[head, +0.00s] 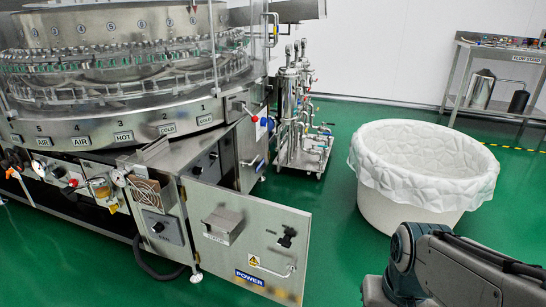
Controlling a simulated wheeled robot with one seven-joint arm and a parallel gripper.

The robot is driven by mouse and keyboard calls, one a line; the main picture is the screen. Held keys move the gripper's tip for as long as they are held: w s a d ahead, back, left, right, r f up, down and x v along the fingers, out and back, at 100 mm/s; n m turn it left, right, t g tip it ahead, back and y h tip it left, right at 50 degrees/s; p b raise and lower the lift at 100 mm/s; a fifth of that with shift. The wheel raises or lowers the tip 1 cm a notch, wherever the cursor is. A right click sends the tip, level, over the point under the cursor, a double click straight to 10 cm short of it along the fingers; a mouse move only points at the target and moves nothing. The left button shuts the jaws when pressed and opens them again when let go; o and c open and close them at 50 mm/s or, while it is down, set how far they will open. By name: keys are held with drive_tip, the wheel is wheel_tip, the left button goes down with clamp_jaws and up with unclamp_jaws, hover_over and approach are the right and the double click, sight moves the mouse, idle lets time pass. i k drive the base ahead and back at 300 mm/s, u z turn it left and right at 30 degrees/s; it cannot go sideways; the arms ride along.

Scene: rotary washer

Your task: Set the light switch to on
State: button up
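The rotary washer (90,165) fills the left side of the head view. A grey panel with a dark rotary knob (160,228) is low on its front; its small lettering is too blurred to read. Another panel with a dark knob (206,162) sits further back, behind the swung-out door. I cannot tell which control is the light switch, or its setting. My gripper is not in view; only a part of my arm shows at the lower right, well apart from the washer.
A metal cabinet door labelled POWER (246,245) stands swung out into the floor space. A large white lined tub (425,165) stands at the right. A wheeled filter unit (300,120) and a steel table (500,110) are behind. Green floor (325,215) is clear between door and tub.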

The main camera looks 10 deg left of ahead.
sight(213, 156)
drive_tip(key=z, duration=0.65)
drive_tip(key=i, duration=1.05)
drive_tip(key=u, duration=2.3)
